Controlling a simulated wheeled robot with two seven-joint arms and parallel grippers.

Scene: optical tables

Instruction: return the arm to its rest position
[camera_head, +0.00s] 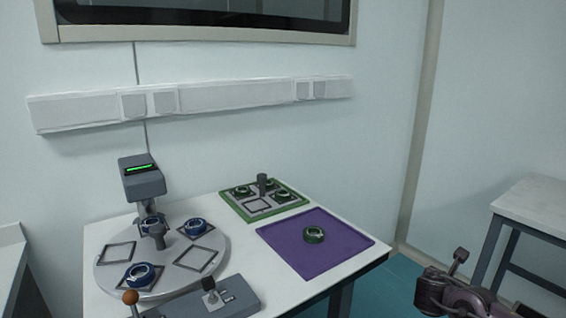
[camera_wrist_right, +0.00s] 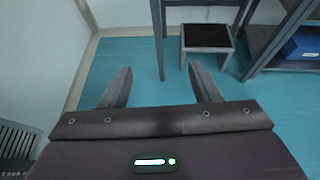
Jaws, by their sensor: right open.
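My right arm comes in at the lower right of the head view, and its gripper (camera_head: 452,268) hangs beside the table, to the right of it and clear of it. In the right wrist view the right gripper (camera_wrist_right: 160,72) shows two fingers spread wide apart. Nothing is between them, and blue-green floor shows beyond. My left arm and gripper are not in view.
A stool (camera_wrist_right: 207,37) stands ahead of the right gripper.

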